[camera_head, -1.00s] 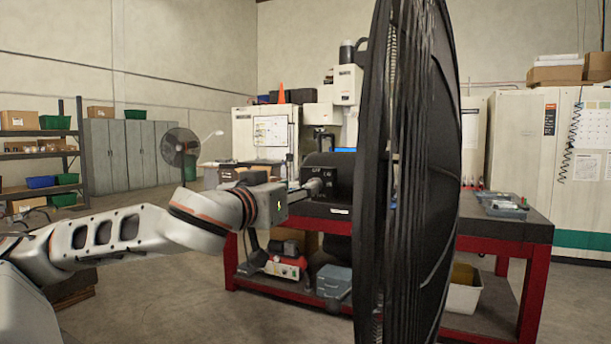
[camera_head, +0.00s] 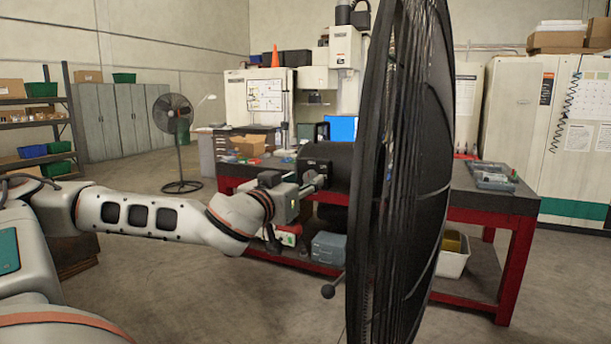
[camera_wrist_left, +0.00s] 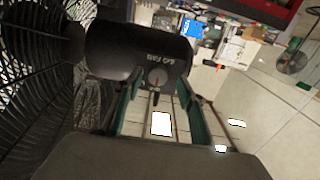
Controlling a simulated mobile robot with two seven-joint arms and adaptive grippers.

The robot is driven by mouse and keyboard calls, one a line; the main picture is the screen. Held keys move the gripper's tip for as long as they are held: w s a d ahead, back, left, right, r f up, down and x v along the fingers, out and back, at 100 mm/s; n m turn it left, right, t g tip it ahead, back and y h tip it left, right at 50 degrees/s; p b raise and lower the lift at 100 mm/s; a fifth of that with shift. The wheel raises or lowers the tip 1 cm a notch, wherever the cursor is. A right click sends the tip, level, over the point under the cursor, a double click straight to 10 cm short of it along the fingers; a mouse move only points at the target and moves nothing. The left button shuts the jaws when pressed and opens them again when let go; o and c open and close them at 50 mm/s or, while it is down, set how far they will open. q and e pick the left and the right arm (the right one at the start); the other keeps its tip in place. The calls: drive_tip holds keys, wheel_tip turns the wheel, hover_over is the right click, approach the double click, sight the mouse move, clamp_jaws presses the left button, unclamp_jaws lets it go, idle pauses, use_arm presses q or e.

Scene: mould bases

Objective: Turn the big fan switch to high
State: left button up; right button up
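The big fan (camera_head: 415,190) stands edge-on, its black cage filling the centre-right of the head view. Its dark cylindrical motor housing (camera_head: 340,160) points left and also shows in the left wrist view (camera_wrist_left: 120,45). My right gripper is out of view.
A red-framed workbench (camera_head: 480,205) stands behind the fan, with a grey-blue box (camera_head: 329,246) on its lower shelf. A smaller fan (camera_head: 174,115) stands back left near shelves (camera_head: 40,115) and grey cabinets (camera_head: 125,120). Floor at the left is open.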

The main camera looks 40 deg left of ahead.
use_arm(q)
drive_tip(key=shift+w, duration=0.6)
drive_tip(key=c, duration=1.1)
drive_tip(key=shift+c, duration=0.2)
